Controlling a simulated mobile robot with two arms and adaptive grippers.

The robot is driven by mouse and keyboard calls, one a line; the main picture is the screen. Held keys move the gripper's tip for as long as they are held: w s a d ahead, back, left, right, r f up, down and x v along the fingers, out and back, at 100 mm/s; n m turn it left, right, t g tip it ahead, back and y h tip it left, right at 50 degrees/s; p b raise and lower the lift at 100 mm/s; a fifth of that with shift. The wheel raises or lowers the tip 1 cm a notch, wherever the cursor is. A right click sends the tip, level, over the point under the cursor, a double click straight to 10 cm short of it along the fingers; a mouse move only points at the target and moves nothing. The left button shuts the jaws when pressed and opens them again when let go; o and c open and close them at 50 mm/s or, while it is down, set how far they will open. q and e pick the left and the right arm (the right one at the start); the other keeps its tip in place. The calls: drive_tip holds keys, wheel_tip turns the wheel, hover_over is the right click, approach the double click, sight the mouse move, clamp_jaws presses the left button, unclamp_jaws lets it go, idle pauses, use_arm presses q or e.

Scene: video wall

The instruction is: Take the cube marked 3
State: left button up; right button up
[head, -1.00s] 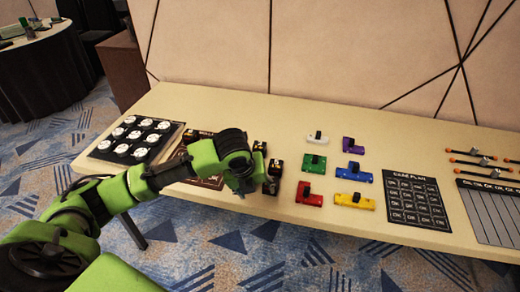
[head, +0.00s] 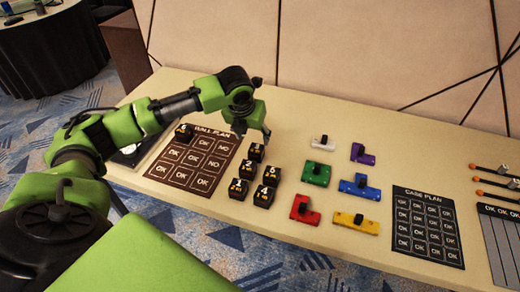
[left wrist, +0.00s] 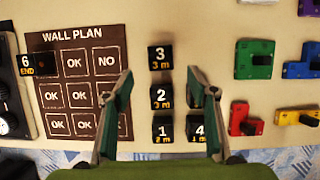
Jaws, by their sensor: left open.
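The black cube marked 3 (head: 257,152) stands on the table at the far end of a small group of numbered cubes. In the left wrist view the cube marked 3 (left wrist: 160,57) is upright, just beyond the fingertips and roughly midway between them. My left gripper (head: 254,133) is open and empty, above the table by the cube marked 3. The left wrist view shows its two fingers (left wrist: 160,80) spread apart, with the cube marked 2 (left wrist: 161,96) between them in the picture. The right gripper is not in view.
Cubes marked 1 (head: 239,189), 4 (head: 264,197) and 5 (head: 272,174) stand close by. The cube marked 6 (head: 184,133) is on the wall plan (head: 206,180). Coloured blocks (head: 316,173) lie to the right, before the case plan (head: 427,237).

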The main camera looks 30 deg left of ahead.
sight(256, 149)
use_arm(q)
drive_tip(key=x, duration=0.5)
drive_tip(key=shift+f, duration=0.3)
drive_tip(key=shift+w+f, duration=0.1)
drive_tip(key=shift+f, duration=0.1)
drive_tip(key=x, duration=0.4)
drive_tip(key=shift+f, duration=0.15)
drive_tip(key=shift+w+f, duration=0.1)
drive_tip(key=shift+f, duration=0.3)
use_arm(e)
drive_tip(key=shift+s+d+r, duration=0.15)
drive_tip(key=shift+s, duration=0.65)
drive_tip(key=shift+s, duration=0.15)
use_arm(q)
drive_tip(key=c, duration=1.2)
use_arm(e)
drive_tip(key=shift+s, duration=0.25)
